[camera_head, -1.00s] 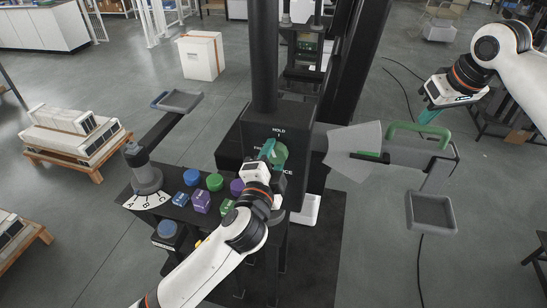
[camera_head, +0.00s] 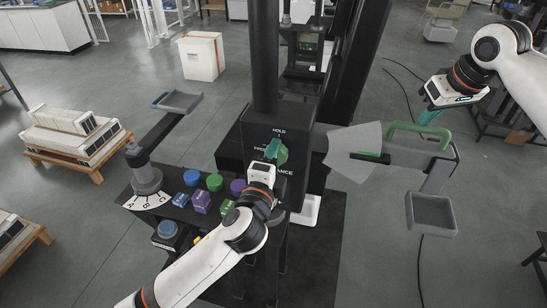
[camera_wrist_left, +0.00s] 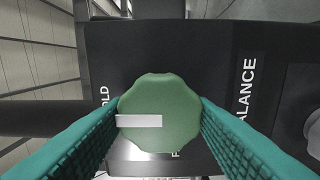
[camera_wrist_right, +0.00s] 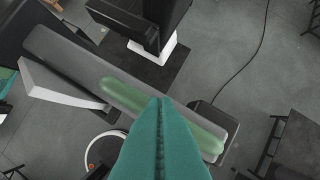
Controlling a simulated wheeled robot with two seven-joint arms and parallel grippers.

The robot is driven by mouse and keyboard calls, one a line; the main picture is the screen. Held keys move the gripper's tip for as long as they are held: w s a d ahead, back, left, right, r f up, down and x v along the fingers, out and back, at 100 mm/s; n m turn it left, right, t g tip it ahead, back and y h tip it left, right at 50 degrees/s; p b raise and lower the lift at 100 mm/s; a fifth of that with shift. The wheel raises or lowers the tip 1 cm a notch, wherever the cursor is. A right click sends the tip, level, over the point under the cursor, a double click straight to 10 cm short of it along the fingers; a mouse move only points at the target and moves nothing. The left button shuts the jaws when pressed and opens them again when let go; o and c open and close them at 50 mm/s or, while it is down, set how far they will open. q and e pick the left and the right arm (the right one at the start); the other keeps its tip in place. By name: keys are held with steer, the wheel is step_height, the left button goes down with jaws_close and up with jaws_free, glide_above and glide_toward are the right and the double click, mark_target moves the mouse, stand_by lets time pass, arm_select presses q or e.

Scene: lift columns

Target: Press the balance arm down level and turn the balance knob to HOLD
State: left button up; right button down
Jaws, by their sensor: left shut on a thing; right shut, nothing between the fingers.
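The green balance knob (camera_head: 281,152) sits on the black column box. In the left wrist view the knob (camera_wrist_left: 160,112) has its white mark pointing left, toward the partly hidden HOLD label (camera_wrist_left: 104,97). My left gripper (camera_head: 274,150) is shut on the knob, one teal finger on each side. The grey balance arm (camera_head: 415,155) carries a green handle (camera_head: 420,132); its inner end lies by the green mark on the pale fan-shaped scale (camera_head: 353,148). My right gripper (camera_head: 428,117) is shut and empty, its tips over the handle (camera_wrist_right: 120,92); I cannot tell whether they touch.
A grey tray (camera_head: 431,213) hangs from the arm's right end. A panel with a grey lever (camera_head: 145,175) and several coloured knobs (camera_head: 202,200) stands left of my left arm. Another grey tray (camera_head: 180,102) is further back. Pallets (camera_head: 75,140) stand at the left.

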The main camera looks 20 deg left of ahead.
steer(key=shift+f, duration=0.1)
arm_select(q)
steer(key=o, duration=0.9)
steer(key=shift+o, duration=0.2)
steer(key=s, duration=1.2)
steer(key=shift+r, duration=0.1)
arm_select(e)
steer(key=shift+r+p, duration=0.55)
steer(key=shift+r, duration=0.25)
steer(key=shift+r+p, duration=0.45)
steer(key=shift+r, duration=0.25)
arm_select(q)
steer(key=shift+r, duration=0.8)
arm_select(e)
steer(key=shift+r, duration=2.55)
